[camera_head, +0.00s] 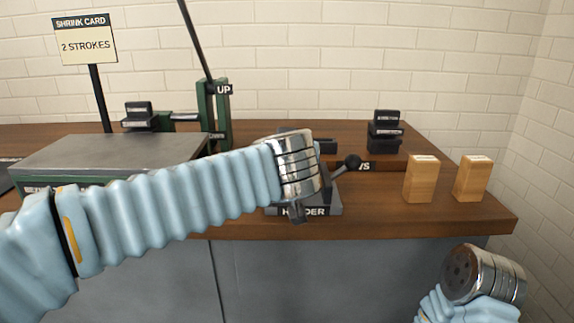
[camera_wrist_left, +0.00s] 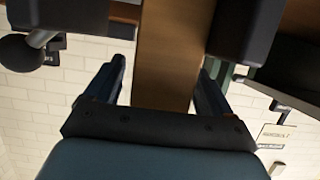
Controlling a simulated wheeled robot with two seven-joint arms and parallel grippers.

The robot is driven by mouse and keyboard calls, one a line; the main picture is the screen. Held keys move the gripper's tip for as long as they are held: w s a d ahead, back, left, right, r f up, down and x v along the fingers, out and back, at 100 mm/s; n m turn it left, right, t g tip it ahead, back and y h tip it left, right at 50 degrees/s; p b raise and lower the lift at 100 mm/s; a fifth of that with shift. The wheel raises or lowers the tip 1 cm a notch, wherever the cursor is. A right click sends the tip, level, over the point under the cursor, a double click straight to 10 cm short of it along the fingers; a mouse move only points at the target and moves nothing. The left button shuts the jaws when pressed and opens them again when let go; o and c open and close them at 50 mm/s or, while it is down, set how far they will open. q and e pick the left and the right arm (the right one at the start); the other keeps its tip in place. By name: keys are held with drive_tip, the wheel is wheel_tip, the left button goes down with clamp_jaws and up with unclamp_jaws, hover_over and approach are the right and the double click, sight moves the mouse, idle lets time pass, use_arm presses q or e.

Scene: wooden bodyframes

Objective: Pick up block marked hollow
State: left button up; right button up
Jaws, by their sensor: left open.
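Two upright wooden blocks, one (camera_head: 421,181) left of the other (camera_head: 472,179), stand on the right end of the bench. Their top labels are too small to read, so I cannot tell which is marked hollow. My left gripper is largely hidden behind its wrist in the head view, over the holder (camera_head: 325,209). In the left wrist view my left gripper (camera_wrist_left: 158,85) is open, with a brown wooden surface showing between its fingers and nothing visibly held. My right wrist shows at lower right in the head view, away from the blocks; its gripper is not visible.
Stacked black labelled blocks (camera_head: 385,135) stand on a raised shelf at the back. A black ball-ended lever (camera_head: 352,162) stands beside the holder. A green press (camera_head: 222,115) and grey plate (camera_head: 110,152) are at left. The bench front edge near the wooden blocks is clear.

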use_arm(q)
drive_tip(key=shift+w, duration=0.25)
drive_tip(key=c, duration=1.1)
